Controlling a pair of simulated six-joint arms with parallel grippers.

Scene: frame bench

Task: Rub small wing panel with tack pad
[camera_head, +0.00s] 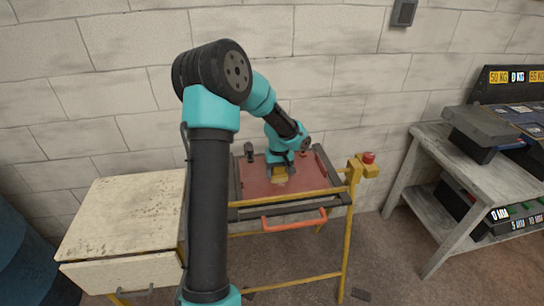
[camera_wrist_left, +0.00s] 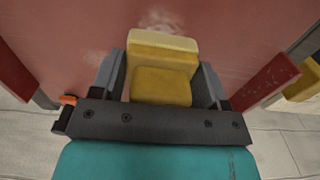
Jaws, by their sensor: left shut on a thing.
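The small wing panel (camera_head: 256,184) is a flat red sheet lying in the dark frame of the yellow-legged bench. Its red surface fills the upper part of the left wrist view (camera_wrist_left: 220,22), with pale smudges just beyond the pad. My left gripper (camera_head: 280,170) is over the middle of the panel, shut on the tack pad (camera_wrist_left: 162,88). The pad is a yellow block with a paler far edge, held between the two grey fingers. It is at or very near the panel; the gripper hides whether it touches. My right gripper is not in view.
An orange handle (camera_head: 294,219) runs along the bench front, with a red knob (camera_head: 368,158) at its right corner. A worn cream cabinet (camera_head: 122,215) stands left. A grey shelf (camera_head: 480,170) with cases stands right. A brick wall closes off the back.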

